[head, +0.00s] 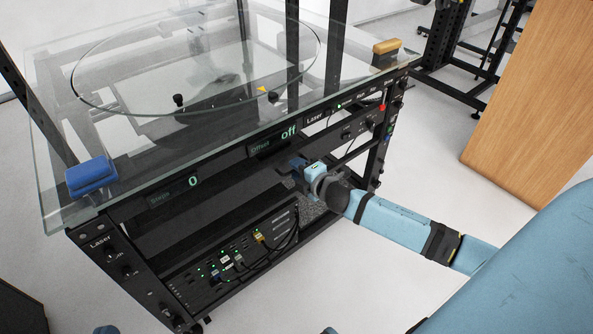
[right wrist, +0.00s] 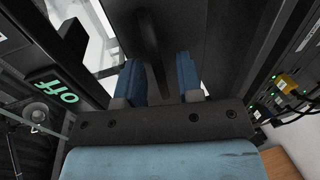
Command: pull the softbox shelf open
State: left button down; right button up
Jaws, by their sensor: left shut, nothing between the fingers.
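The turntable rig's dark softbox shelf (head: 215,207) appears to be the panel under the digital displays. My right gripper (head: 297,170) is at the right part of its front, below the "off" display. In the right wrist view, its two blue fingers (right wrist: 158,82) are apart. A dark bar (right wrist: 148,40), apparently a handle, runs between them in front of a dark panel (right wrist: 205,40). I cannot tell whether the fingers touch the bar. Only a small blue tip of my left gripper (head: 106,329) shows at the bottom edge, away from the rig.
The rig's glass top (head: 60,140) carries a blue block (head: 90,176) and a tan block (head: 386,46). A lower electronics unit (head: 235,262) has loose cables in front. A wooden panel (head: 530,100) stands at the right. The floor between is clear.

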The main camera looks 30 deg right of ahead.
jog(key=shift+w+f, duration=0.1)
jog(key=shift+w, duration=0.35)
grip_shut()
jog(key=shift+s, duration=0.1)
